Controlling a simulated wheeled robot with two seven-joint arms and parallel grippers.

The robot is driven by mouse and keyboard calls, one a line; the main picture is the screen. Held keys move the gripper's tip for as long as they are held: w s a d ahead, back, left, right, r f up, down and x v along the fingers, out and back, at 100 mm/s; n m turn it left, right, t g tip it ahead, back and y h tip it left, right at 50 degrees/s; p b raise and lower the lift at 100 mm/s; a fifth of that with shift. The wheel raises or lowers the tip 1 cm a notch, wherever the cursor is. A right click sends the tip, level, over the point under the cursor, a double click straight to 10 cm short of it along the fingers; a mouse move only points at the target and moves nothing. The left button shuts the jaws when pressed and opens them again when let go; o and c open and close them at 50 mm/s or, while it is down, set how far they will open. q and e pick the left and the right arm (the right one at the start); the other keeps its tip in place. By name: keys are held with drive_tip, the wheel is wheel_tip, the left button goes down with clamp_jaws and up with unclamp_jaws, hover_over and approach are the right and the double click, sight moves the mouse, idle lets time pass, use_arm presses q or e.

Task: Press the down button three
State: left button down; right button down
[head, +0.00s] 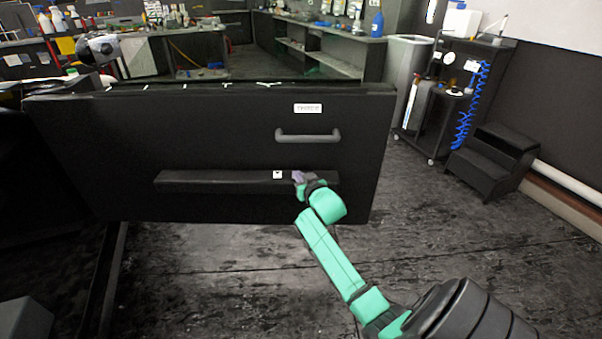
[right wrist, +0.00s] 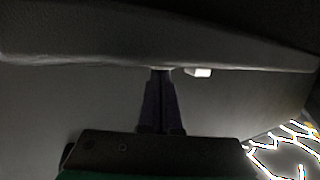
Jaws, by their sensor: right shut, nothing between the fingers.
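A black door panel (head: 215,125) stands upright in the middle of the head view. A long dark armrest ledge (head: 215,181) runs across its lower part. A small white button (head: 278,174) with a dark mark sits on the ledge's front. My right gripper (head: 298,177) is shut and empty, its tips at the ledge just right of the button. In the right wrist view the closed fingers (right wrist: 160,73) reach the ledge's edge, and a white block, seemingly the button (right wrist: 198,72), lies just beside them. I cannot tell whether the tips touch the ledge. My left gripper is not in view.
A grey pull handle (head: 308,136) and a white label (head: 308,108) are on the panel above the ledge. A workbench (head: 320,45) stands behind. A black cart (head: 440,110) with a blue coiled hose and a step stool (head: 495,160) stand at the right. The floor between is clear.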

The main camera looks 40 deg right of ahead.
wheel_tip(320, 180, up, 5)
drive_tip(key=p, duration=0.4)
drive_tip(key=shift+f+p, duration=0.1)
drive_tip(key=shift+p, duration=0.25)
drive_tip(key=v, duration=0.9)
drive_tip(key=shift+s+a+f, duration=0.15)
drive_tip(key=shift+s+f, duration=0.1)
drive_tip(key=shift+s, duration=0.2)
